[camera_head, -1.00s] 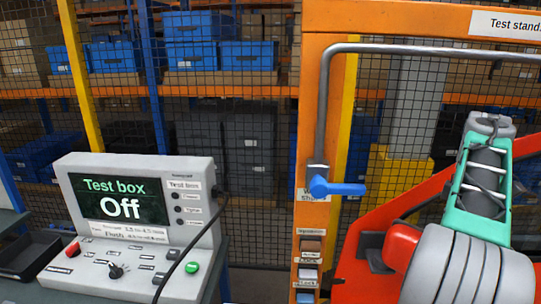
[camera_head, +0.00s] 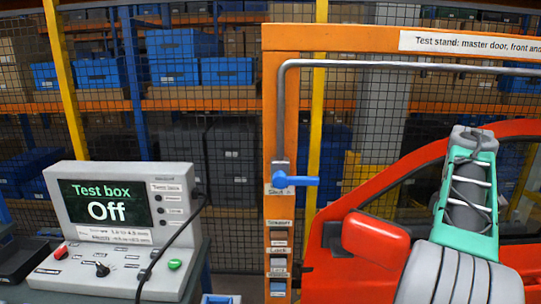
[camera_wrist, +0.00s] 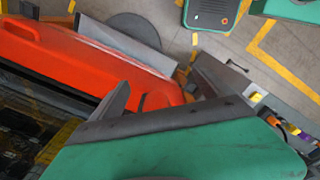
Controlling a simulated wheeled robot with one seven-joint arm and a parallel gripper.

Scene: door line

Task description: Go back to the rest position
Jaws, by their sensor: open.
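The gripper itself does not show there. The blue lever (camera_head: 296,181) on the orange test stand (camera_head: 275,110) sticks out to the right.
A grey test box (camera_head: 75,225) reading "Off" stands at the left, with a black cable, a red button and a green button. A black tray (camera_head: 25,258) lies beside it. Behind are a mesh fence and shelves with blue bins (camera_head: 180,70).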

